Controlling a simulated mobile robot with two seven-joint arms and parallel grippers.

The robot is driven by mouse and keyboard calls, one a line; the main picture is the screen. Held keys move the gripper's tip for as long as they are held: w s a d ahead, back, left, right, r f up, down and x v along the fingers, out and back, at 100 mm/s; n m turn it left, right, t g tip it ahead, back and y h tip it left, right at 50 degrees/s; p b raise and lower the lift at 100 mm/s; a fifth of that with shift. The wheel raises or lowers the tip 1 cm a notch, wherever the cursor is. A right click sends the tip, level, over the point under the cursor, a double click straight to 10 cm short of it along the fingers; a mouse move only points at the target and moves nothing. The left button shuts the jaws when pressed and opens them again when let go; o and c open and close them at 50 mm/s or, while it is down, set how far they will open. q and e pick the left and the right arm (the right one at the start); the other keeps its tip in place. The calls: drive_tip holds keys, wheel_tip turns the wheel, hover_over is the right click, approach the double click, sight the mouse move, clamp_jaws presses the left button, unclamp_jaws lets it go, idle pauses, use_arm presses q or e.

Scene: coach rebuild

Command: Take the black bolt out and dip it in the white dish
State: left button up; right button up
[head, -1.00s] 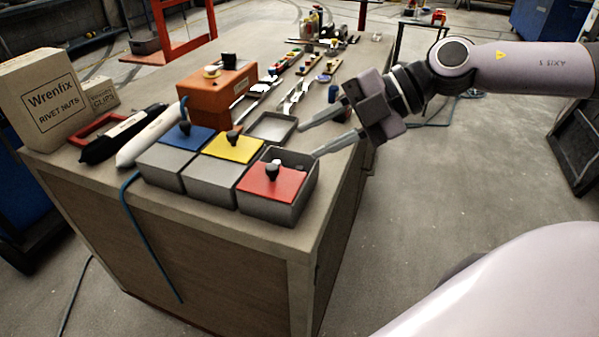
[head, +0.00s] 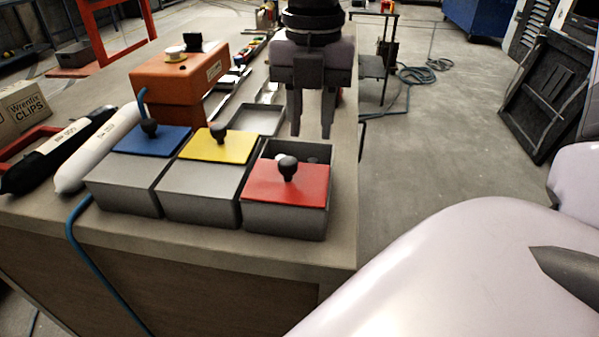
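No black bolt can be made out. Three grey boxes stand in a row, with a blue lid (head: 150,140), a yellow lid (head: 218,147) and a red lid (head: 285,184), each with a black knob. The red-lidded box (head: 284,219) is partly uncovered at its back; its inside is mostly hidden. A small whitish round thing (head: 175,55) sits on the orange box (head: 180,78); I cannot tell if it is the white dish. My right gripper (head: 311,131) points down just behind the red-lidded box, fingers apart and empty. My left gripper is not in view.
A shallow grey tray (head: 256,119) lies behind the yellow-lidded box. A white tool (head: 100,148) and a black tool (head: 58,150) lie at left, near a cardboard box (head: 22,103). A blue cable (head: 92,257) hangs over the bench's front edge.

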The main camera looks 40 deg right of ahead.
sight(313, 160)
drive_tip(key=f, duration=0.4)
drive_tip(key=d+f, duration=0.1)
drive_tip(key=f, duration=0.1)
drive_tip(key=shift+w+d+f, duration=0.1)
drive_tip(key=shift+w+f, duration=0.15)
drive_tip(key=shift+f, duration=0.15)
clamp_jaws()
